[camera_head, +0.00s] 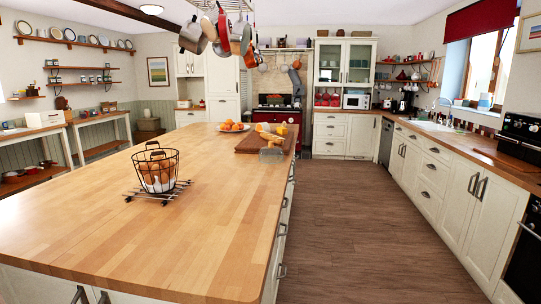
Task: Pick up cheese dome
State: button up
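I cannot clearly make out a cheese dome in the head view. The wooden island (190,195) fills the left and middle. A dark wooden board (250,146) lies at its far right end, with small yellow and orange items (272,132) on it. A small greyish item (271,150) sits at the board's near edge, too small to identify. My gripper is not in view.
A black wire basket of eggs (157,168) stands on a metal rack on the island. A plate of oranges (233,127) is farther back. Pans (223,30) hang above. The floor (355,225) right of the island is clear, bounded by white cabinets (455,190).

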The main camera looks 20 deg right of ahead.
aim_at(270, 154)
jog(key=i+l+u, duration=0.2)
jog(key=i+l, duration=0.65)
jog(key=l, duration=0.05)
